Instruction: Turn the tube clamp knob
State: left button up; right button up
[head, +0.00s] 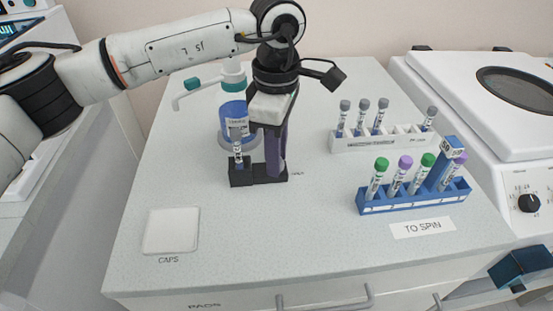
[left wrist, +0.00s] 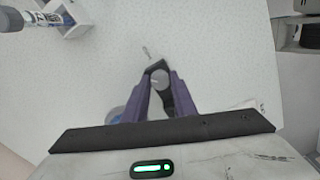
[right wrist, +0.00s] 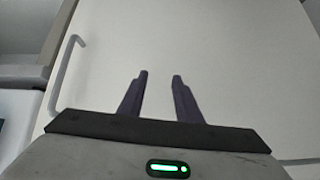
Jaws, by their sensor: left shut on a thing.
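The black tube clamp (head: 241,178) stands on the bench at centre left. An upright tube with a grey cap (head: 237,147) sits in its left side. My left gripper (head: 276,174) points straight down at the right side of the clamp. In the left wrist view its purple fingers are closed around a round grey knob (left wrist: 160,77). In the head view the fingers hide the knob. My right gripper (right wrist: 160,75) is open and empty in the right wrist view, in front of a pale panel.
A white rack (head: 372,143) and a blue rack (head: 408,202) hold tubes to the right. A white caps tray (head: 171,231) lies front left. The bench between tray and blue rack is clear.

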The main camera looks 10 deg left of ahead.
pick_arm(q)
jog(key=n+b, duration=0.2)
jog(key=n, duration=0.3)
jog(key=shift+n, duration=0.3)
jog(key=shift+w+n+b, duration=0.1)
jog(key=shift+n+b, duration=0.45)
jog(key=shift+n, duration=1.35)
jog(key=shift+r, duration=0.1)
jog(key=o, duration=1)
jog(key=shift+o, duration=0.2)
notch_tip(320, 180, up, 10)
jog(key=shift+r, duration=0.1)
